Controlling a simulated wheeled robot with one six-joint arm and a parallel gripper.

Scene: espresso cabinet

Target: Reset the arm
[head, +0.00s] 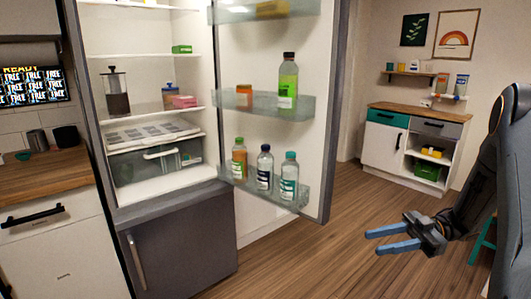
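My gripper (383,240) is at the lower right of the head view, above the wooden floor. Its two blue fingers point left and are spread apart with nothing between them. My dark arm (475,205) comes in from the right edge, bent down toward the gripper. The gripper is apart from the open fridge door (335,110) and touches nothing that I can see.
The fridge (160,195) stands open at the left, with several bottles on its door shelves (304,200). A wooden counter (40,178) is at the far left. A white cabinet (383,146) stands at the back right. The floor (300,260) between is clear.

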